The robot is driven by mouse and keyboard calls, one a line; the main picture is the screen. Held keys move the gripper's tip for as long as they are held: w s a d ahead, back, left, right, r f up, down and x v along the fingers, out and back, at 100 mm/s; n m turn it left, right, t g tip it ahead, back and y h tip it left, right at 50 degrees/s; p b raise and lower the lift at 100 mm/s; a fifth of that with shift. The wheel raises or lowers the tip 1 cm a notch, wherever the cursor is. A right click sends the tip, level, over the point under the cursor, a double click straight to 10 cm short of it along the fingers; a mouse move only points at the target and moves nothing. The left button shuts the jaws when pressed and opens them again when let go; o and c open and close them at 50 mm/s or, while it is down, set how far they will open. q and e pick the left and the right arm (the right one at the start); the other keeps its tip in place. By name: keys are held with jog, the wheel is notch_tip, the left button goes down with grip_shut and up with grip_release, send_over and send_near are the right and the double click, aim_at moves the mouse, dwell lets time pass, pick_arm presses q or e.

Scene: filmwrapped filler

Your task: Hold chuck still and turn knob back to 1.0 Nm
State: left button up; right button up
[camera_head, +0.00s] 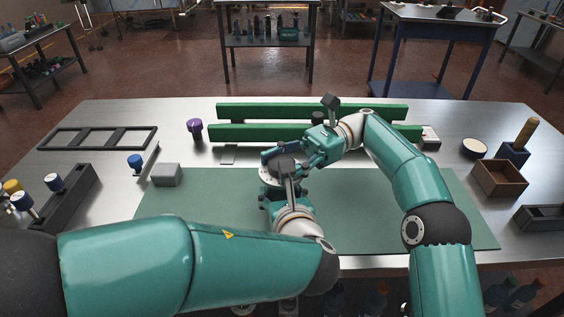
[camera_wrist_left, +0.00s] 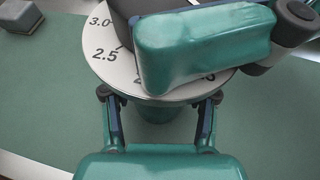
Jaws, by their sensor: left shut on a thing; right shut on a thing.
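The chuck (camera_wrist_left: 160,112) is a green round body under a pale dial (camera_wrist_left: 110,62) in the left wrist view. The dial shows 3.0, 2.5 and part of a further number; its other marks are covered. A dark knob (camera_wrist_left: 128,10) sits above the dial. My left gripper (camera_wrist_left: 160,100) is shut on the chuck from the near side, below the dial, with a finger on each side. My right gripper (camera_head: 290,153) reaches in from above right and is shut on the knob, hiding much of it. In the head view the pale dial edge (camera_head: 266,178) shows at the left.
A green mat (camera_head: 390,205) lies under the work. Long green rails (camera_head: 370,111) stand behind. A grey block (camera_head: 166,175), a blue-topped piece (camera_head: 135,160) and a purple-topped piece (camera_head: 195,130) are at left. A wooden box (camera_head: 500,178) is at right. The mat's right side is largely free.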

jog(key=o, duration=1.2)
jog(key=shift+r+m+t+y, duration=0.1)
jog(key=shift+m+t+y, duration=0.25)
jog(key=shift+t, duration=0.25)
